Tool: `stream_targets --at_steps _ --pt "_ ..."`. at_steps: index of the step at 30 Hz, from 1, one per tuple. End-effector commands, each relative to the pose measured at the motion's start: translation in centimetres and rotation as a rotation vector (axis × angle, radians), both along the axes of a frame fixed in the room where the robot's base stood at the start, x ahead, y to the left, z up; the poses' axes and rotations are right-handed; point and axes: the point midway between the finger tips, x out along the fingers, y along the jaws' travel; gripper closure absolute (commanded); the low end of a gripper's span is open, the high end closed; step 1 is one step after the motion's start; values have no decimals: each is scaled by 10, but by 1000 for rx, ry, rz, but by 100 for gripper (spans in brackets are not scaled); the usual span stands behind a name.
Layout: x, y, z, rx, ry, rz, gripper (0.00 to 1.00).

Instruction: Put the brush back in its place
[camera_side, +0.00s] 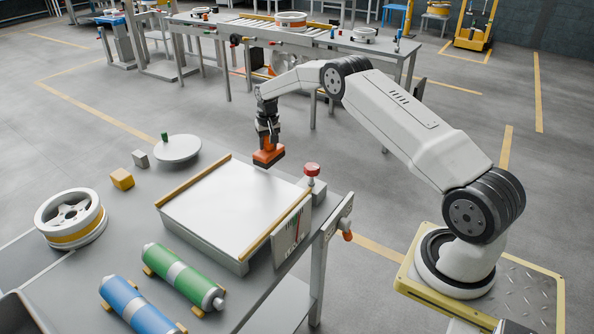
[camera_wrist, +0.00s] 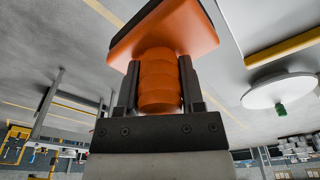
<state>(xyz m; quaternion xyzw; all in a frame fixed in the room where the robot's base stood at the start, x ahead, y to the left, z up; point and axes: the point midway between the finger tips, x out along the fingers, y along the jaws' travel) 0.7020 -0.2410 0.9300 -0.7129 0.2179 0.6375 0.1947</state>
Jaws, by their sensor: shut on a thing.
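The brush has an orange body with a ribbed orange grip and a dark underside. It shows in the side view (camera_side: 268,152) and large in the wrist view (camera_wrist: 165,38). My gripper (camera_side: 267,136) is shut on the brush's grip, with a finger on each side of it in the wrist view (camera_wrist: 158,90). The brush hangs with its dark side down, near the far edge of a white-topped plate (camera_side: 225,212) with wooden side strips. I cannot tell whether it touches anything. No marked place for the brush can be made out.
A white disc with a green knob (camera_side: 178,148), a yellow block (camera_side: 122,179), a grey block (camera_side: 141,159), a wheel (camera_side: 71,217), and green (camera_side: 183,277) and blue (camera_side: 135,304) cylinders lie on the table.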

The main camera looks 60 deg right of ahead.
Motion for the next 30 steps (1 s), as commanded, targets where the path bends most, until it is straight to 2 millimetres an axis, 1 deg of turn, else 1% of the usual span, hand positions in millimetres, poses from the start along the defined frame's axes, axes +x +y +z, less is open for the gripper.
stream_targets --at_steps 1,4,14,24,30 --pt "0 0 -7 0 0 0 100" --pt "0 0 -16 0 -2 1 100" --pt "0 0 -25 0 -2 1 100" --pt "0 0 -56 0 -3 1 100" --pt "1 0 -58 -1 -4 1 100"
